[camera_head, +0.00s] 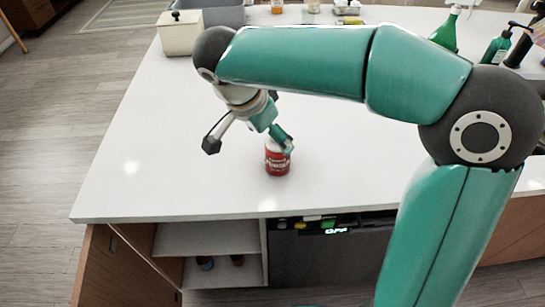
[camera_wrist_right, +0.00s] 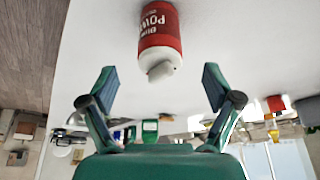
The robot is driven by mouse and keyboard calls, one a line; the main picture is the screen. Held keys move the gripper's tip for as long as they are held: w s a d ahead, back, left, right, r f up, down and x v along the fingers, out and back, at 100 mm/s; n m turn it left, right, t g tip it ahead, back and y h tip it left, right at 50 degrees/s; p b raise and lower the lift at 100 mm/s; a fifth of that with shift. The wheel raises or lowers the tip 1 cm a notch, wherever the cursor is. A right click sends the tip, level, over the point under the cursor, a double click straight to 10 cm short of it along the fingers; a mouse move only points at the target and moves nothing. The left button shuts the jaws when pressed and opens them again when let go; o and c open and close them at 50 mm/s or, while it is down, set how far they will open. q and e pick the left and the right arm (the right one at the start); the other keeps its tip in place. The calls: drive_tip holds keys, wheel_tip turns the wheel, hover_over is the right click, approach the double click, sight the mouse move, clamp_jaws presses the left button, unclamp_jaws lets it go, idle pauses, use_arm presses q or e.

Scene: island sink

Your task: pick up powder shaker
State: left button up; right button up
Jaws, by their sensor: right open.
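The powder shaker (camera_head: 277,160) is a small red container with a white top. It stands upright on the white counter near its front edge. In the right wrist view the shaker (camera_wrist_right: 160,38) appears upside down, ahead of the fingers and between their lines. My right gripper (camera_head: 248,143) is open, with one finger in front of the shaker's upper part in the head view and the other out to the left. In the right wrist view my right gripper (camera_wrist_right: 160,88) has its fingers wide apart with nothing between the tips. My left gripper is not in view.
The white counter (camera_head: 140,150) is clear around the shaker. A white box (camera_head: 180,33) and a grey sink basin (camera_head: 215,12) are at the back left. Green bottles (camera_head: 495,48) stand at the back right. Open shelves (camera_head: 210,240) lie below the front edge.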

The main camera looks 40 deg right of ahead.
sight(276, 164)
drive_tip(key=x, duration=0.2)
drive_tip(key=shift+d+f, duration=0.15)
drive_tip(key=shift+f, duration=0.1)
drive_tip(key=shift+d+p+x, duration=0.1)
drive_tip(key=shift+p+x, duration=0.1)
drive_tip(key=shift+x, duration=1.1)
drive_tip(key=shift+d+p+x, duration=0.15)
drive_tip(key=shift+x, duration=1.15)
drive_tip(key=shift+w+r, duration=0.1)
drive_tip(key=shift+w, duration=0.05)
drive_tip(key=shift+c, duration=0.2)
drive_tip(key=c, duration=1.3)
